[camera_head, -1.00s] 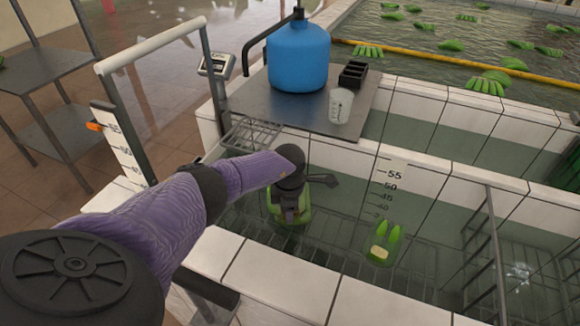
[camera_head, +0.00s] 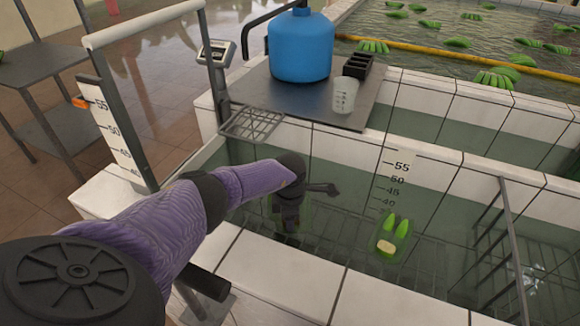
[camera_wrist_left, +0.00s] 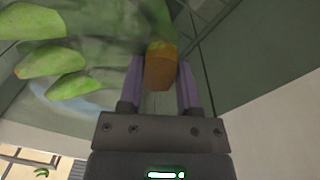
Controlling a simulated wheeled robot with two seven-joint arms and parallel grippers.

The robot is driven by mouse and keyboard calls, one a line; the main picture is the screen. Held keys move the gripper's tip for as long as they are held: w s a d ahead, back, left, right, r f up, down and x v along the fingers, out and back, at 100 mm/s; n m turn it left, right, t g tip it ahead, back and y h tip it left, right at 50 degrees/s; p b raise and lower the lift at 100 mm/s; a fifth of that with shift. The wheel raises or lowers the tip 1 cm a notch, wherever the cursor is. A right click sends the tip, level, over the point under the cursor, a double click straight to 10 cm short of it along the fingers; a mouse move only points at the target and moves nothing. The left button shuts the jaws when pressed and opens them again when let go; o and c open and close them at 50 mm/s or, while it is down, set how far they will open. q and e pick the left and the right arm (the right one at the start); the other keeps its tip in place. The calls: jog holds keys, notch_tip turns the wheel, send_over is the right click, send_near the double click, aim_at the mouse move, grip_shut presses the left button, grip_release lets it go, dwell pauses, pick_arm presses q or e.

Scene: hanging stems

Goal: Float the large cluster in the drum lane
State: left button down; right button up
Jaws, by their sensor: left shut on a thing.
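My left gripper (camera_head: 288,222) reaches down into the water of the near tiled tank (camera_head: 260,270). It is shut on the brown-orange crown of a large green banana cluster (camera_wrist_left: 45,60); the fingers also show in the left wrist view (camera_wrist_left: 160,85). The green fingers spread to the left in that view. A smaller green cluster (camera_head: 392,238) with a pale cut crown sits to the right in the same tank. My right gripper is not in view.
A blue drum (camera_head: 300,48) stands on a metal shelf with a clear beaker (camera_head: 344,95) and a black tray (camera_head: 357,68). A wire rack (camera_head: 252,124) overhangs the tank's far left edge. A metal frame (camera_head: 515,245) stands at right. A depth scale (camera_head: 392,180) marks the far wall.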

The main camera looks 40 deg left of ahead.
pick_arm(q)
jog(key=shift+d+f+b, duration=0.1)
jog(key=shift+f+b, duration=0.85)
jog(key=shift+f, duration=0.2)
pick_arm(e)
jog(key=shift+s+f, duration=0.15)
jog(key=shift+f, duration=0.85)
